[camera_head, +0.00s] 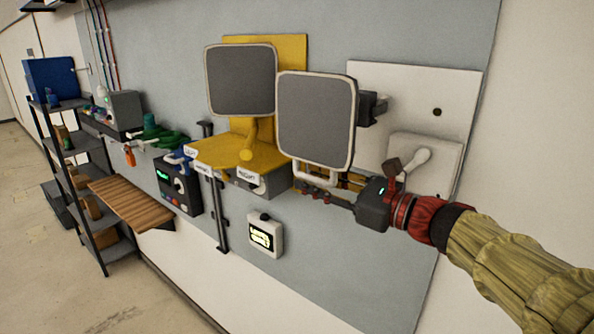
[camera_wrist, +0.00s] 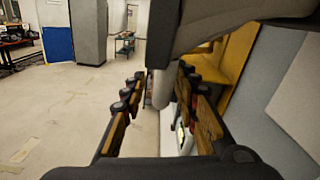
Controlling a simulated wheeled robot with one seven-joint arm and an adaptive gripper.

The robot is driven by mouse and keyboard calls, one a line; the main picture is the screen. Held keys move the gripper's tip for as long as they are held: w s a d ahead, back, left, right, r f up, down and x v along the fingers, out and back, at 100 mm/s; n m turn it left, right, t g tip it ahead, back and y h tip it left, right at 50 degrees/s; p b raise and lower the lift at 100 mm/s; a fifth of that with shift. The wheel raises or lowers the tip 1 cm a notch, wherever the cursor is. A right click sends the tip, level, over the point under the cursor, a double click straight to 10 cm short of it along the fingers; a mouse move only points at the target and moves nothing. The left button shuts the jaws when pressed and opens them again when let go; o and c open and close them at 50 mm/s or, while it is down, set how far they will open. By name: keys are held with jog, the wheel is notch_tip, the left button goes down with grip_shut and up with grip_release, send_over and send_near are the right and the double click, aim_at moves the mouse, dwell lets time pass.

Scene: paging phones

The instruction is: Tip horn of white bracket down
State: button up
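The right-hand horn (camera_head: 316,118) has a dark grey square face with a pale rim. It stands in front of the white backing plate (camera_head: 462,92), with its face turned out from the wall. A white bar (camera_head: 318,174) shows under its lower edge, and a pale upright bar (camera_wrist: 160,88) appears in the wrist view. My gripper (camera_head: 312,188) is just below the horn. In the wrist view its fingers (camera_wrist: 163,76) are apart, with the pale bar between them near the tips. I cannot tell whether they touch it. The horn's body fills the top of that view.
A second similar horn (camera_head: 240,80) stands to the left by a yellow bracket (camera_head: 262,150). A white box with a lever (camera_head: 420,158) is at the right. A small display box (camera_head: 266,236) hangs below. A wooden shelf (camera_head: 132,202) and dark rack (camera_head: 90,185) stand left.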

aim_at(300, 175)
jog(key=shift+p+x, duration=0.35)
jog(key=shift+x, duration=1.95)
grip_shut()
